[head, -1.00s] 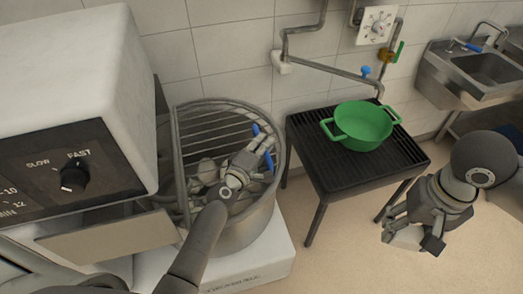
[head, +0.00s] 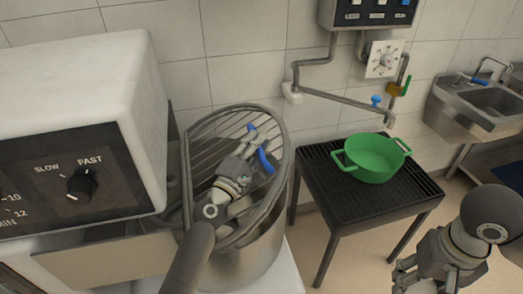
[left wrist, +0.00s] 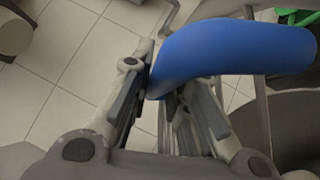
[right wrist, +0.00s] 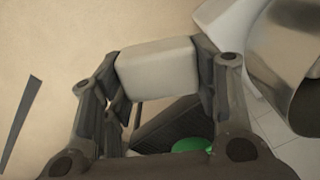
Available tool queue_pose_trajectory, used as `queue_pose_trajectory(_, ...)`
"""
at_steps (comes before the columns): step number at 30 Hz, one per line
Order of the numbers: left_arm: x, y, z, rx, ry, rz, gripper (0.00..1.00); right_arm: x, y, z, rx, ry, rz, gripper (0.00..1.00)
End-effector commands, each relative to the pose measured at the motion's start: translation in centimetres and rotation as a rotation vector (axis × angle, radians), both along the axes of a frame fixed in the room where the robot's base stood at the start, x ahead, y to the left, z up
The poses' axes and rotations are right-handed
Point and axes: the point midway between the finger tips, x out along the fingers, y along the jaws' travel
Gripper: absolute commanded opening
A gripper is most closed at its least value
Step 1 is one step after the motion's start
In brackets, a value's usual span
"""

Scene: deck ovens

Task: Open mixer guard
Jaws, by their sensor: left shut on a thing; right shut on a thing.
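The mixer guard (head: 207,145), a wire grille in a rounded metal frame, stands tilted up over the metal mixer bowl (head: 245,265) in the head view. Its blue handle (head: 265,161) is on the right side and fills the upper part of the left wrist view (left wrist: 225,52). My left gripper (head: 254,144) is shut on the blue handle; its fingers partly hide it. My right gripper (head: 420,284), low at the right, is apart from the mixer. In the right wrist view it is shut on a pale block (right wrist: 158,68).
The mixer head (head: 75,125) with its speed knob is close on the left. A black slatted stand (head: 325,180) with a green pot (head: 373,160) is right of the bowl. A sink (head: 490,100) and wall pipes are at the back right.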

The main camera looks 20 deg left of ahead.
Motion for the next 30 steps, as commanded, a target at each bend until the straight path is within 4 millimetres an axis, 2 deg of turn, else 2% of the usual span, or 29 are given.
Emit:
queue_pose_trajectory(11,0.0,0.2,0.3,-0.004,-0.005,0.005,0.0,0.0,0.0,0.0,0.0,0.0,0.0,0.3)
queue_pose_trajectory(12,0.0,0.2,0.3,-0.003,-0.005,0.005,0.21,0.0,0.0,0.0,0.0,0.0,0.0,0.3)
queue_pose_trajectory(13,0.0,0.2,0.3,-0.003,-0.005,0.005,0.25,0.0,0.0,0.0,0.0,0.0,0.0,0.3)
queue_pose_trajectory(24,-0.2,0.2,0.1,-0.003,-0.003,0.002,0.26,0.0,0.0,0.0,0.0,0.0,0.0,0.3)
queue_pose_trajectory(30,-1.8,0.4,-0.4,0.0,-0.002,0.003,0.26,0.0,0.0,0.0,0.0,0.0,0.0,0.3)
